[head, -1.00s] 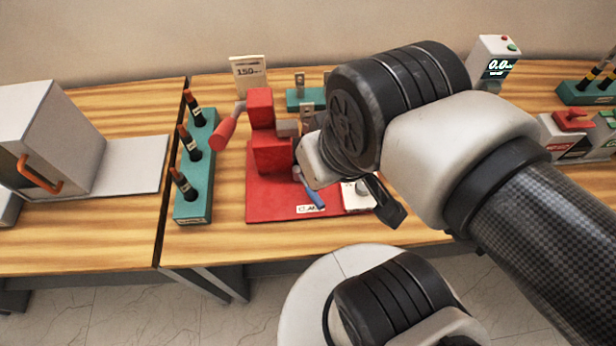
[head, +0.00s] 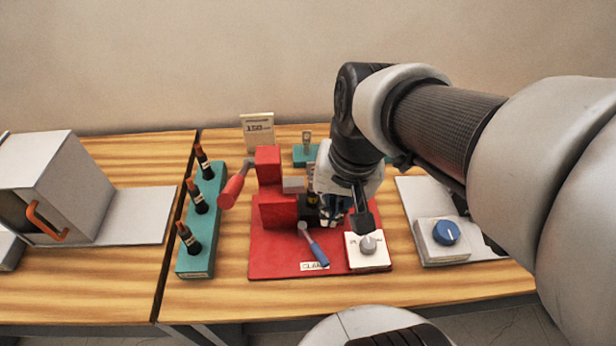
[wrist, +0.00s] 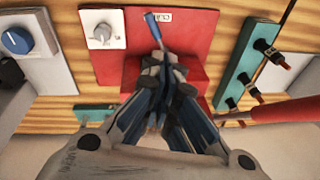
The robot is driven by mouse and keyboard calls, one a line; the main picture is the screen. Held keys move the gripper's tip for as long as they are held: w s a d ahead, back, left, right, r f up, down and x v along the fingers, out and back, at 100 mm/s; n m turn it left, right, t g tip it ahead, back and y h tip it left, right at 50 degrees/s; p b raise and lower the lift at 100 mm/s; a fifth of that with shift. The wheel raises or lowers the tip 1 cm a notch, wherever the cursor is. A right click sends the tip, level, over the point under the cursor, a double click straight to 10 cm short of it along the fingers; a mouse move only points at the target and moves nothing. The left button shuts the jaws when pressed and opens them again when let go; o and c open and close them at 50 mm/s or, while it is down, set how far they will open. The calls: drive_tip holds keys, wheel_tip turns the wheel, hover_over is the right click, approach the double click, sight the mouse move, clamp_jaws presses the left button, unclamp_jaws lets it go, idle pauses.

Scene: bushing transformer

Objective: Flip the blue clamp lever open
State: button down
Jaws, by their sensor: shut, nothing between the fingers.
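The blue clamp lever (head: 316,252) shows in the head view at the front of the red clamp fixture (head: 277,208). It slants from a grey pivot toward the front right, over the red base near the white label. In the wrist view the lever (wrist: 153,28) shows at the top centre, just beyond my fingertips. My gripper (head: 333,222) points down over the red base, behind and to the right of the lever. It is shut and empty in the wrist view (wrist: 162,60). I cannot tell whether it touches the lever.
A white box with a grey knob (head: 368,244) sits right of the lever. A dark bushing (head: 312,185) stands close beside my gripper. A red handle (head: 233,188) sticks out left, near a teal rack (head: 196,258) with bushings. A blue-knobbed box (head: 446,233) is at the right.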

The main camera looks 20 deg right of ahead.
sight(315, 249)
drive_tip(key=w+d+f+m+g+y, duration=0.2)
drive_tip(key=w+d+f+m+y, duration=0.1)
drive_tip(key=d+f+m, duration=0.8)
drive_tip(key=shift+w+d+f+p, duration=0.35)
drive_tip(key=shift+w+f, duration=0.3)
drive_tip(key=shift+w, duration=0.05)
drive_tip(key=shift+f, duration=0.1)
drive_tip(key=shift+g, duration=0.3)
drive_tip(key=b+x, duration=0.4)
drive_tip(key=x, duration=0.6)
drive_tip(key=shift+a+f, duration=0.2)
drive_tip(key=shift+a, duration=0.05)
drive_tip(key=shift+s+a+b, duration=0.2)
drive_tip(key=shift+a+b, duration=0.2)
drive_tip(key=shift+a, duration=1.35)
